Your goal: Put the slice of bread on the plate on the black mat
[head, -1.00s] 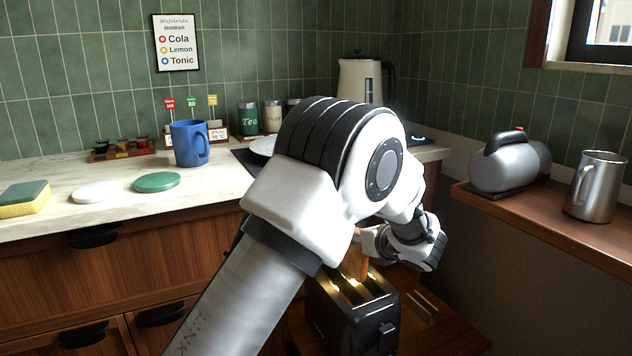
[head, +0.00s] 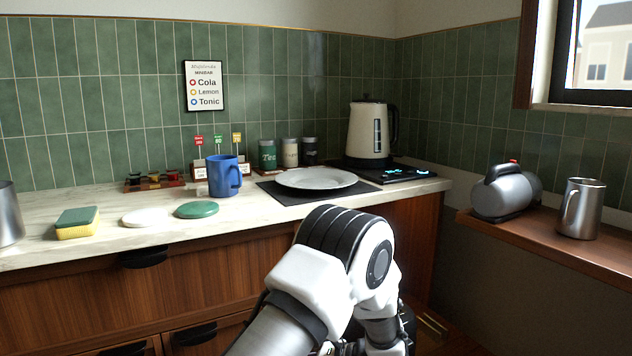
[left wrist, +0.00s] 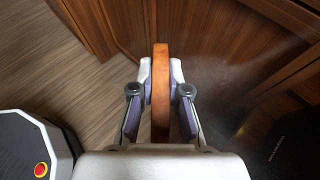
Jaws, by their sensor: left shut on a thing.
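The slice of bread (left wrist: 161,112) shows edge-on as a brown strip in the left wrist view. My left gripper (left wrist: 160,66) is shut on it, with one finger on each side. In the head view my left arm hides the gripper and the slice. The white plate (head: 316,179) lies empty on the black mat (head: 274,192) on the counter, behind my arm. My right gripper is not in view.
A kettle (head: 369,132) stands on a dark base right of the mat. A blue mug (head: 222,177) stands left of it, and canisters (head: 290,153) behind. A sponge (head: 77,223) and two discs lie further left. A side shelf (head: 520,228) holds a silver appliance and a steel jug.

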